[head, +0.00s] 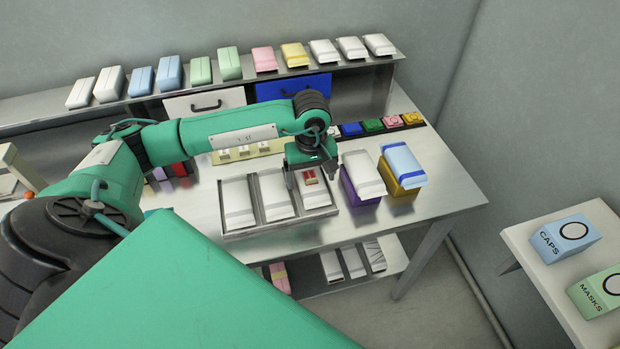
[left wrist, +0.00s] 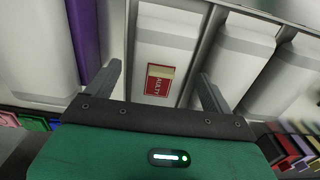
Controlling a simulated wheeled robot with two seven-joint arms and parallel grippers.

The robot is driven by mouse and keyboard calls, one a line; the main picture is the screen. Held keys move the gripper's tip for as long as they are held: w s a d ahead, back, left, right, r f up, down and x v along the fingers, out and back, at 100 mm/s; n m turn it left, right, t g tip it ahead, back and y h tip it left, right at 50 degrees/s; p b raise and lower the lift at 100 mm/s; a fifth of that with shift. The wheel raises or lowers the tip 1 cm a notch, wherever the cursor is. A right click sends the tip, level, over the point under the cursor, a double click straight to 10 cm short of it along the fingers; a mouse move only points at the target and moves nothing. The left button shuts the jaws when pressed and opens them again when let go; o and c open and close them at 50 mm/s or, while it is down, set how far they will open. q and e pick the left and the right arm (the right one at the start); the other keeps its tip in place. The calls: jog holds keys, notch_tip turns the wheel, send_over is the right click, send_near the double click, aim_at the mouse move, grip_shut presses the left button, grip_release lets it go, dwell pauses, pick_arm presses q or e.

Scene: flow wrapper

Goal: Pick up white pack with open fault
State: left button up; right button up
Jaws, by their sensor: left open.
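A grey tray (head: 270,229) on the steel table holds white packs side by side in compartments. The rightmost white pack (head: 316,196) carries a small red and cream label (head: 310,177). In the left wrist view this white pack (left wrist: 165,35) lies between the fingers, and its red label (left wrist: 160,82) reads partly "AULTY". My left gripper (head: 308,184) is open and empty above the far part of that pack, one finger to each side. The other white packs, middle (head: 276,195) and left (head: 238,203), show no such label. Whether any pack is open cannot be told.
A white pack (head: 363,174) on a purple box (head: 360,194) and a blue-white pack (head: 403,163) on a yellow box (head: 400,188) stand close right of the tray. A raised shelf (head: 300,74) with several packs runs behind. The table's right front corner (head: 465,200) is clear.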

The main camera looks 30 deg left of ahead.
pick_arm(q)
jog(key=shift+f, duration=0.55)
jog(key=c, duration=1.1)
jog(key=shift+r, duration=0.15)
